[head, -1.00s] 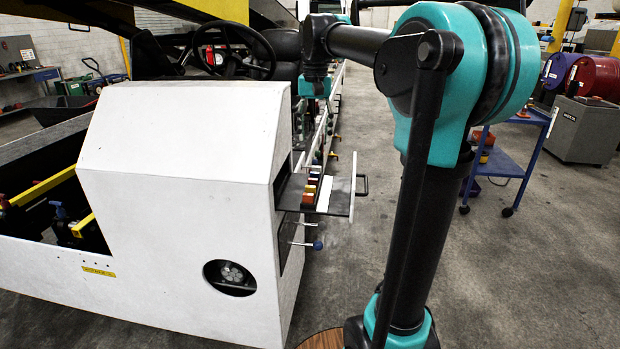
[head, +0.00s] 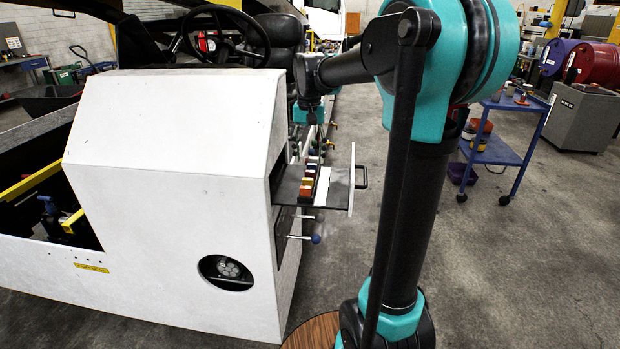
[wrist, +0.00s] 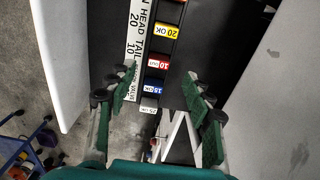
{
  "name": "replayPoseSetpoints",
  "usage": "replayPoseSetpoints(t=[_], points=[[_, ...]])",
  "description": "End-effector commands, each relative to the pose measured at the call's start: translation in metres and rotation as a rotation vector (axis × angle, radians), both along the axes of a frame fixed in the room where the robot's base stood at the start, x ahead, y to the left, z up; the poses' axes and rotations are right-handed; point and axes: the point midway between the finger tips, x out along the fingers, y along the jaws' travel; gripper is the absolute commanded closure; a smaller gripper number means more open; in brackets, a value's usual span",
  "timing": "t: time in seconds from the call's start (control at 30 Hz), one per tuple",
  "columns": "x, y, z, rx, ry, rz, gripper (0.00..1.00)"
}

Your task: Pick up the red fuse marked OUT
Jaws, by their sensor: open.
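In the wrist view a column of fuses lies in a dark strip. The red fuse (wrist: 158,65) reads 10 and a small word that I cannot read surely. A yellow fuse (wrist: 166,31) marked 20 OK is above it; a blue fuse (wrist: 153,89) marked 15 OK and a white fuse (wrist: 148,109) marked 25 OK are below. My gripper (wrist: 164,88) is open and empty, its green-padded fingers on either side of the strip, apart from the red fuse. In the head view the fuses (head: 307,184) sit small on the pulled-out drawer (head: 336,200).
A white label strip (wrist: 133,50) runs beside the fuses. The drawer has an upright white front panel (head: 351,178) with a handle and juts from the white machine housing (head: 170,170). A blue-knobbed lever (head: 315,239) sticks out below. A blue cart (head: 505,130) stands to the right; floor between is clear.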

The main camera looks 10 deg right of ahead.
Motion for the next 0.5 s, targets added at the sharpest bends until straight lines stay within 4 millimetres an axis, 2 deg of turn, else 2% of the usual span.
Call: replayPoseSetpoints(t=[0.17, 0.5], points=[[0.000, 0.000, -0.010, 0.000, 0.000, 0.000, 0.48], [-0.003, -0.001, -0.053, 0.000, 0.000, 0.000, 0.48]])
